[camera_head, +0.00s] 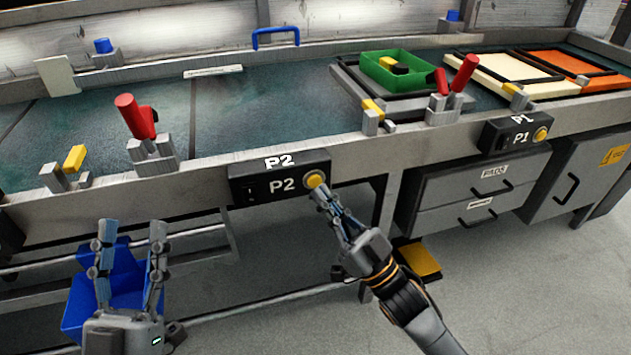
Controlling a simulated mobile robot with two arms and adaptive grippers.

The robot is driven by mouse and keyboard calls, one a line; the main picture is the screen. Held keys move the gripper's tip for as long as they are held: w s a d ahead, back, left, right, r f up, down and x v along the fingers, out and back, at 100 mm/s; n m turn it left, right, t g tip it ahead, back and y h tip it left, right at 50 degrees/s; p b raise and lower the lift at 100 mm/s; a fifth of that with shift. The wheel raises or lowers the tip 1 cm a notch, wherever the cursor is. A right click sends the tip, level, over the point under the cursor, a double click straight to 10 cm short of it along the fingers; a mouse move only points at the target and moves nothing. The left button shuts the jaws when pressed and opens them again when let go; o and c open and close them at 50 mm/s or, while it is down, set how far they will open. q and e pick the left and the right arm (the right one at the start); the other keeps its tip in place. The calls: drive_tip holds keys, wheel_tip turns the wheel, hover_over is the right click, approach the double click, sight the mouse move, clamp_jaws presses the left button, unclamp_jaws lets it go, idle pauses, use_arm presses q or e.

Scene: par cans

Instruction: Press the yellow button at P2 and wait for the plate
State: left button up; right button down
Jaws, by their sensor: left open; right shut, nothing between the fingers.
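The yellow button (315,179) sits at the right end of the black box labelled P2 (258,187) on the bench's front rail. My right gripper (322,194) is shut and empty, its fingertips at the lower edge of the button. Whether they touch or press it I cannot tell. My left gripper (130,236) is open and empty, pointing up in front of the bench at the lower left. A plate (428,105) lies under the green tray (388,82) toward the right of the bench. The bench surface behind the P2 box is bare.
A red-handled lever (135,118) stands left of P2, and another red lever (466,72) stands near P1 (520,138). Cream (508,68) and orange (569,64) trays lie at the right. A blue bin (118,280) is behind my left gripper. Grey drawers (470,195) are below the bench.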

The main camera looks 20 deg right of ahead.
drive_tip(key=shift+w, duration=0.1)
idle(0.4)
use_arm(q)
drive_tip(key=shift+w+f+g, duration=0.35)
drive_tip(key=shift+f+g, duration=0.05)
drive_tip(key=shift+f, duration=0.1)
use_arm(e)
drive_tip(key=shift+w, duration=0.35)
